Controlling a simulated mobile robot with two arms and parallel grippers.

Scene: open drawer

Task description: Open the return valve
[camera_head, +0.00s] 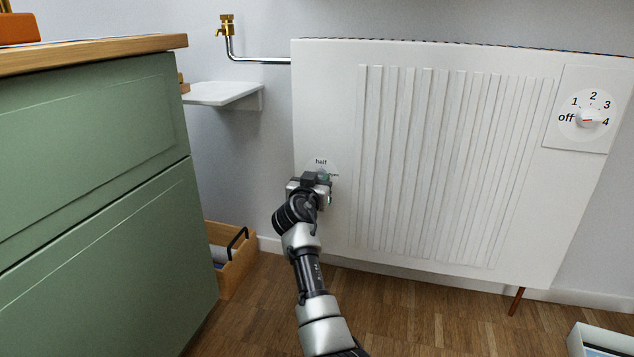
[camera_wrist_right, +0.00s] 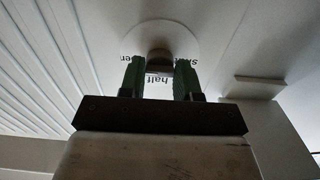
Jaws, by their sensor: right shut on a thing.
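The return valve (camera_wrist_right: 160,62) is a small knob on a round white dial plate at the lower left of the white radiator (camera_head: 460,160). The dial carries the word "half" (camera_head: 321,161) and other labels that are partly covered. My right gripper (camera_head: 326,178) is at the dial, and its arm comes up from below. In the wrist view the green fingers (camera_wrist_right: 160,78) stand on both sides of the knob and are shut on it. In the head view the gripper hides the knob and most of the dial. My left gripper is not in view.
A thermostat dial (camera_head: 588,118) marked off to 4 sits at the radiator's upper right. A green cabinet (camera_head: 90,190) stands at left. A white shelf (camera_head: 222,93), a brass valve (camera_head: 227,25) and a wooden box (camera_head: 236,268) are between them. Floor in front is mostly clear.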

